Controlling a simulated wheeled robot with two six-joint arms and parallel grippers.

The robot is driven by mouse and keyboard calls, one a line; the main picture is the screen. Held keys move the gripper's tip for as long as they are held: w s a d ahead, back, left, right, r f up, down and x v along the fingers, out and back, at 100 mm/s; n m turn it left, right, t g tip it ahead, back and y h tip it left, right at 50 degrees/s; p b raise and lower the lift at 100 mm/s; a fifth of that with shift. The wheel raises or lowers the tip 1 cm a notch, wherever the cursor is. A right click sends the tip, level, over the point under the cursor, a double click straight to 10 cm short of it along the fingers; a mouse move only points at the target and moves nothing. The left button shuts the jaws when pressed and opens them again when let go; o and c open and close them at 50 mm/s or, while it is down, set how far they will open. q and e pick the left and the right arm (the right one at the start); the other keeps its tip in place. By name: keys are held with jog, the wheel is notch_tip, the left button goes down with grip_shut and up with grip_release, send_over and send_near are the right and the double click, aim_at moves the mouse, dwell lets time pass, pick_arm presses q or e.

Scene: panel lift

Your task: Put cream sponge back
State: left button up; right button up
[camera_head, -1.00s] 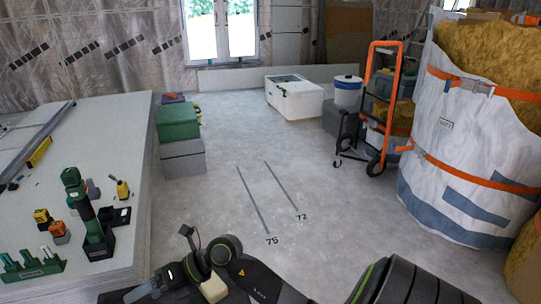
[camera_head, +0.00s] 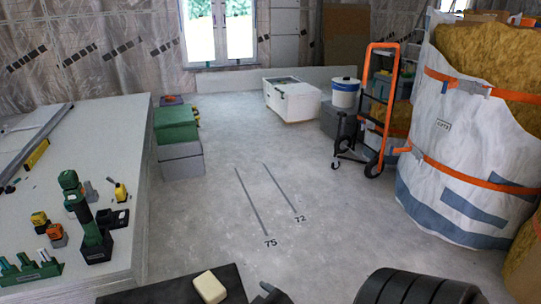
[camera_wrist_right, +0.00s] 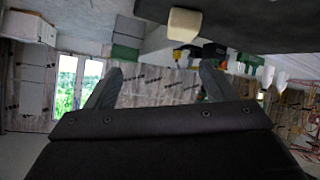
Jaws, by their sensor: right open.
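The cream sponge (camera_head: 210,287) lies on a dark flat surface (camera_head: 165,293) at the bottom of the head view. It also shows at the top of the right wrist view (camera_wrist_right: 184,22), where the picture is upside down. My right gripper (camera_wrist_right: 160,82) is open, with its two grey fingers apart and nothing between them. The sponge is apart from the fingers. In the head view only dark parts of my right arm show at the bottom edge. My left gripper is not in view.
A white worktable (camera_head: 120,125) with green tool holders and yellow tools stands at left. Green and grey boxes (camera_head: 180,158) stand beside it. A hand truck (camera_head: 380,110) and a large white insulation bag (camera_head: 450,150) stand at right. The middle floor is clear.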

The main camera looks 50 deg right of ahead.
jog(key=s+a+f+m+g+y, duration=0.1)
jog(key=s+a+f+g+y, duration=0.3)
jog(key=s+a, duration=0.3)
jog(key=s+f+g, duration=0.1)
jog(key=s, duration=0.3)
jog(key=shift+s+a+f+g+y, duration=0.2)
jog(key=shift+a+f+g+y, duration=0.15)
jog(key=shift+f+g+y, duration=0.05)
jog(key=shift+d+p, duration=0.1)
jog(key=shift+p, duration=0.2)
